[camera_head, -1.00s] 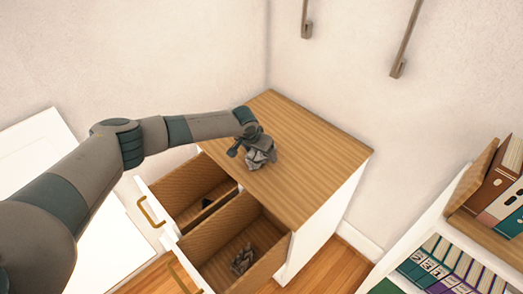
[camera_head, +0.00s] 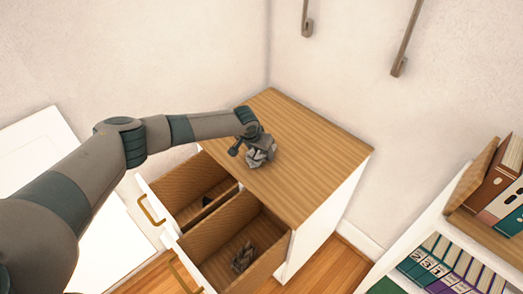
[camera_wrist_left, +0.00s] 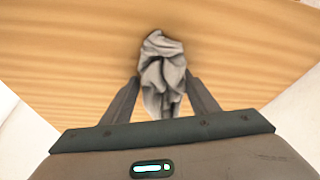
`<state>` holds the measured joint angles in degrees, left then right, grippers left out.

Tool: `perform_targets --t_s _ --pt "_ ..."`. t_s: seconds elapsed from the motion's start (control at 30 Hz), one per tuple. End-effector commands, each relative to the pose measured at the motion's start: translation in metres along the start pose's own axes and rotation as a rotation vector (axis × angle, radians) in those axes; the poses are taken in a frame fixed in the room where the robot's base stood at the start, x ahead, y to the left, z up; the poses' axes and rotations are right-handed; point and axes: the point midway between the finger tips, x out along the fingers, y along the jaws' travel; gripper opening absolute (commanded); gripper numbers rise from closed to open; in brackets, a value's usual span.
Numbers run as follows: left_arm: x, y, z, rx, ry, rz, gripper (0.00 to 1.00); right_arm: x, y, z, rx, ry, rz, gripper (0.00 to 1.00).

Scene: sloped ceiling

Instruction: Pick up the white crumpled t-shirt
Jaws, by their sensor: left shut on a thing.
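The white crumpled t-shirt (camera_head: 262,154) looks greyish and is bunched up at the wooden top of the drawer cabinet (camera_head: 315,150). My left gripper (camera_head: 250,146) reaches in from the left and is shut on it. In the left wrist view the t-shirt (camera_wrist_left: 163,75) sits between the two fingers of the left gripper (camera_wrist_left: 162,92) and sticks out beyond their tips. The wooden top lies just below it; I cannot tell whether the cloth still touches the top. My right gripper is not in view.
Two drawers of the cabinet stand open; the front drawer holds a dark grey crumpled item (camera_head: 243,257), the rear one a small dark item (camera_head: 207,201). A shelf with books (camera_head: 445,262) stands at the right. Walls close off the back. The cabinet top is otherwise clear.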

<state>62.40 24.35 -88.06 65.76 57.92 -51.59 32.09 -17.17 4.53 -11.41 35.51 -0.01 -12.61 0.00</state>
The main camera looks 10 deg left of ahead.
Motion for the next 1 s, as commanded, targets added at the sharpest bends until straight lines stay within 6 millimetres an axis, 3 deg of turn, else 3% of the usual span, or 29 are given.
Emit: perform_targets --t_s 0.27,0.53,0.67,0.8,1.0 --pt "-0.006 0.0 -0.003 0.0 0.001 0.0 0.29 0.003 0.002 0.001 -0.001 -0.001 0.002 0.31" --pt "-0.037 0.0 -0.017 -0.001 0.004 0.001 0.29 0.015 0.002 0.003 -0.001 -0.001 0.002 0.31" --pt "-0.048 0.027 -0.024 0.003 0.004 0.005 0.29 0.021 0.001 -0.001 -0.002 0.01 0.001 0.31" --pt "-0.062 0.054 -0.033 0.004 0.004 0.004 0.29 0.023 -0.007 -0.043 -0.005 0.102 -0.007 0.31" --pt "-0.081 0.088 -0.044 0.002 0.003 0.002 0.29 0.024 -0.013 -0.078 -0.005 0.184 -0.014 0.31"
